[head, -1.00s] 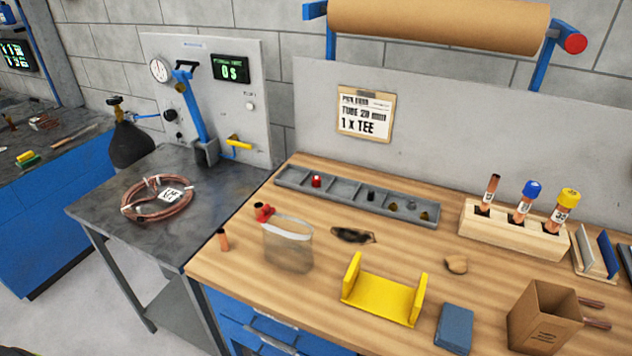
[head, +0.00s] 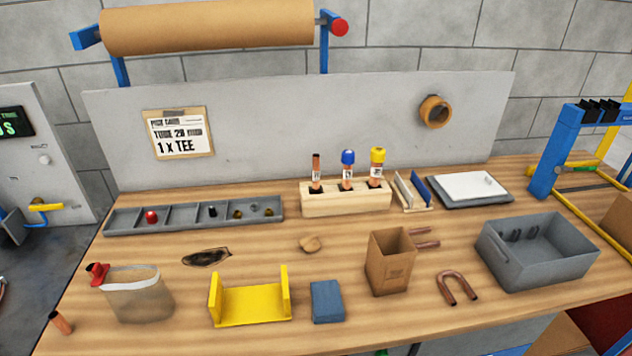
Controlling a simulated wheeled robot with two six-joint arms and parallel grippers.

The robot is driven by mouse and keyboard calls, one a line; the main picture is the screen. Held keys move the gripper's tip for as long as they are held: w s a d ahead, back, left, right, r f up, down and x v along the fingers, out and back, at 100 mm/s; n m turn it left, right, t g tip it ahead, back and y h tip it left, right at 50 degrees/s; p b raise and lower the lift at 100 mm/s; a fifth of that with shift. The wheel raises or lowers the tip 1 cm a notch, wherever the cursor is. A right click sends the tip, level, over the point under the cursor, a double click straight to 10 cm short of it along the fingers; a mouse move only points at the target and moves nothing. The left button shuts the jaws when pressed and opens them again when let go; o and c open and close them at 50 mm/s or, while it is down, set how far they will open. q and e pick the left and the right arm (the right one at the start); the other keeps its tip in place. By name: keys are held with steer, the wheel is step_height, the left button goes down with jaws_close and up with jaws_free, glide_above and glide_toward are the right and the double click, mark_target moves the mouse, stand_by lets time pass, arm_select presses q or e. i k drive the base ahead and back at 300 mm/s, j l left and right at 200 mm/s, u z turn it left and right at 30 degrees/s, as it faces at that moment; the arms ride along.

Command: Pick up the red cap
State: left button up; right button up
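A small red cap (head: 151,217) sits in a left compartment of the long grey divided tray (head: 180,230) at the back left of the wooden bench. Another red piece (head: 98,272) with a dark part is at the top left corner of a clear bag (head: 140,297); I cannot tell exactly what it is. In the wooden rack (head: 345,202) stand three copper tubes: one bare-topped (head: 316,168), one with a blue cap (head: 347,157), one with a yellow cap (head: 377,155). Neither of my grippers is in view.
A yellow cradle (head: 250,307), blue block (head: 327,301), cardboard box (head: 390,265), copper U-bend (head: 458,287) and grey bin (head: 540,262) stand along the bench. A dark smudge (head: 206,257) and small tan lump (head: 310,243) lie mid-bench.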

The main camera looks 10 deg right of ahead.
mark_target(152, 219)
steer(key=i+j+z, duration=0.1)
steer(key=j+z, duration=0.2)
steer(key=j, duration=0.45)
steer(key=j+z, duration=0.25)
steer(key=j, duration=0.45)
